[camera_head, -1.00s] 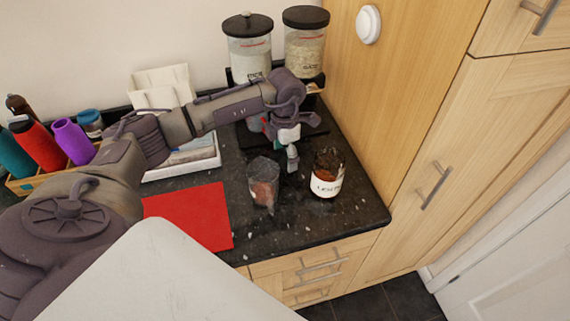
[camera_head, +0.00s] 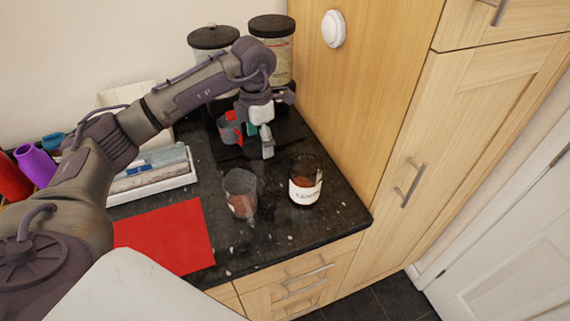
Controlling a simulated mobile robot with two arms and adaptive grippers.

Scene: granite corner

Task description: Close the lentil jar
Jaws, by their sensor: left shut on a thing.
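The lentil jar (camera_head: 304,188) is a clear jar with a white label and reddish-brown contents, upright near the counter's right edge. Its upper part looks dark, and I see no clear lid on it. A clear cup (camera_head: 241,195) with reddish-brown contents stands left of it. My left gripper (camera_head: 266,146) is above the counter, behind and left of the jar and apart from it. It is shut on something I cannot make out. A grey rounded piece with red beside it shows at its left side. My right gripper is out of view.
Two large dark-lidded canisters (camera_head: 271,50) stand at the back against the wooden cabinet (camera_head: 360,100). A red mat (camera_head: 165,238) lies front left, with a white tray (camera_head: 160,190) behind it. Bare counter (camera_head: 270,235) lies in front of the jar and cup.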

